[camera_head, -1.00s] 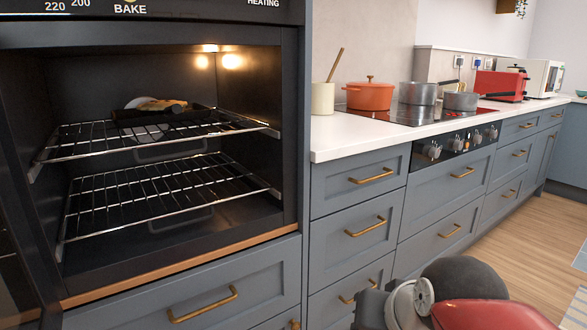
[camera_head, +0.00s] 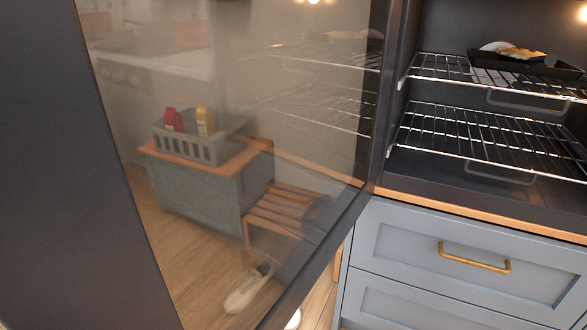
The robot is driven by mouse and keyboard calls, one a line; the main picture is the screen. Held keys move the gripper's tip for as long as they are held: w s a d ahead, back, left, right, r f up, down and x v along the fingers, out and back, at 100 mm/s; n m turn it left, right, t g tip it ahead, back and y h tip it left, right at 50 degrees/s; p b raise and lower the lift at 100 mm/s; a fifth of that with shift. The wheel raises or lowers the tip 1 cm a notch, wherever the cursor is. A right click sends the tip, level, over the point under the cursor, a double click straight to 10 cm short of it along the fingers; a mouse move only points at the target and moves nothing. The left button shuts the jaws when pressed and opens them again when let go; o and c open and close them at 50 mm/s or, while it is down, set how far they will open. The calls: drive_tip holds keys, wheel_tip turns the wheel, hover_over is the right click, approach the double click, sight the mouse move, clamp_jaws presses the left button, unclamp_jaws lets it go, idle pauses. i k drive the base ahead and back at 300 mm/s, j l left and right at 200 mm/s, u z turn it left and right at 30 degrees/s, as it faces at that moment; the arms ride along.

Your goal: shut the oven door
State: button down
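The oven door (camera_head: 60,170) stands wide open on the left, a tall dark frame around a large glass pane (camera_head: 200,70). Its far edge meets the left side of the oven opening, and the door extends from there toward me and left. The oven (camera_head: 480,205) is open at the right, with two wire racks (camera_head: 480,130) inside. A dark tray (camera_head: 540,66) with food sits on the upper rack. My gripper is not in view.
A blue drawer front with a brass handle (camera_head: 474,257) is below the oven. A grey crate (camera_head: 190,146) on a cabinet and a wooden slatted stool (camera_head: 280,212) appear in the glass; I cannot tell whether reflected or behind it. A pale object (camera_head: 246,290) shows low there.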

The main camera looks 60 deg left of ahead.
sight(165, 164)
drive_tip(key=k+j+u, duration=0.15)
drive_tip(key=k+u, duration=0.2)
drive_tip(key=k+j+u, duration=0.35)
drive_tip(key=k, duration=0.2)
drive_tip(key=k+j+u, duration=0.1)
drive_tip(key=j+u, duration=0.25)
drive_tip(key=j, duration=0.25)
